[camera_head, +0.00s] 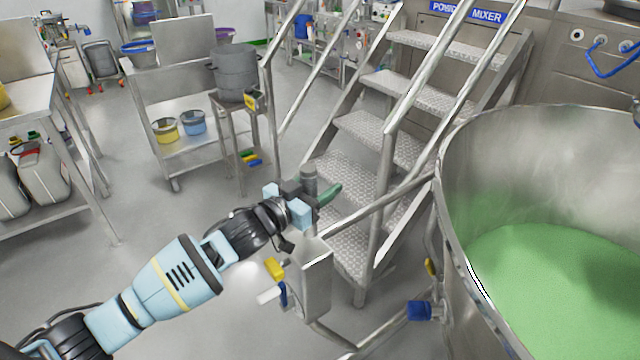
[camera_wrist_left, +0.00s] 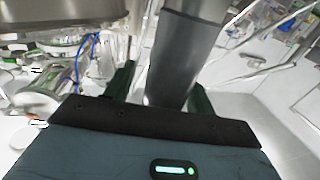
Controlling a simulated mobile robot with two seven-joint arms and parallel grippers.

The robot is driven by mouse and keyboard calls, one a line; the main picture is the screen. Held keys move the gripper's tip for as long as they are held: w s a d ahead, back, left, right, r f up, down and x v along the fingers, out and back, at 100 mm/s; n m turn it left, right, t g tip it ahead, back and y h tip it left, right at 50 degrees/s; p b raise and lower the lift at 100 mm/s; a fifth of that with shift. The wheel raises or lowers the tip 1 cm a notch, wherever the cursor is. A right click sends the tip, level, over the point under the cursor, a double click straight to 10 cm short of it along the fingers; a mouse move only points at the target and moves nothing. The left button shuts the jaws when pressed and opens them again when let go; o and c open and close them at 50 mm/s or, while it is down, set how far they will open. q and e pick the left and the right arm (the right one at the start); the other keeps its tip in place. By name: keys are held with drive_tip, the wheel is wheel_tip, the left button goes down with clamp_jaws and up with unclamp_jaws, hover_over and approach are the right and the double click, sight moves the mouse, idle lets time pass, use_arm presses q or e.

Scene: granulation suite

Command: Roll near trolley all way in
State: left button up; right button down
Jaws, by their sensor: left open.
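The near trolley carries a large round steel bowl (camera_head: 455,230) holding green powder (camera_head: 560,290), at the right of the head view. A steel tube joins the bowl side to an upright grey post (camera_head: 310,172), left of the bowl. My left gripper (camera_head: 318,193) is at the post's upper part, with a green finger showing beside it. In the left wrist view the dark post (camera_wrist_left: 182,60) passes between the two green fingers of the open gripper (camera_wrist_left: 162,88). Whether the fingers touch it cannot be told. My right gripper is out of view.
Steel steps (camera_head: 385,140) with railings stand behind the trolley, before a machine with a "POWDER MIXER" sign (camera_head: 467,12). A bench with tubs (camera_head: 165,75) and a stand with a grey drum (camera_head: 235,72) are at the back left. Floor (camera_head: 150,225) near my arm is clear.

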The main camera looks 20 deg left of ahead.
use_arm(q)
drive_tip(key=v, duration=0.7)
drive_tip(key=shift+s, duration=0.25)
idle(0.3)
